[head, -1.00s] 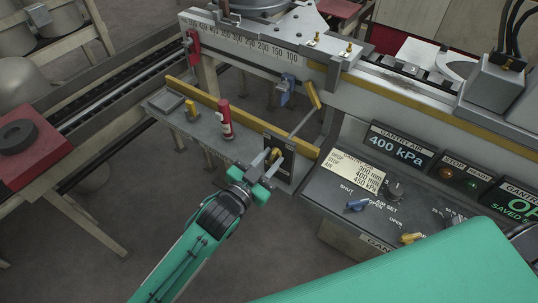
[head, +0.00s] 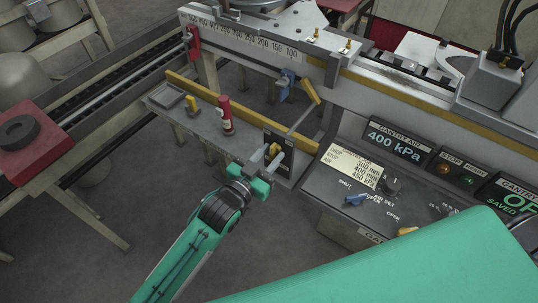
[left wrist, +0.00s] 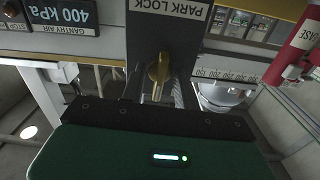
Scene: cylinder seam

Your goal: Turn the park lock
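The park lock is a yellow knob (left wrist: 159,70) on a dark plate labelled PARK LOCK (left wrist: 165,22), which shows upside down in the left wrist view. In the head view the knob (head: 275,147) sits on its plate at the right end of a grey shelf. My left gripper (head: 268,157) is right in front of the plate. Its fingers are apart, one on each side of the knob, and gaps show between them and the knob in the left wrist view. The knob's tip points toward the gripper body. My right gripper is out of view.
A red cylinder (head: 226,116) and a small yellow block (head: 193,104) stand on the shelf left of the plate. A yellow rail (head: 205,99) runs behind them. A control panel with a blue knob (head: 355,200) lies to the right. My green arm part covers the lower right.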

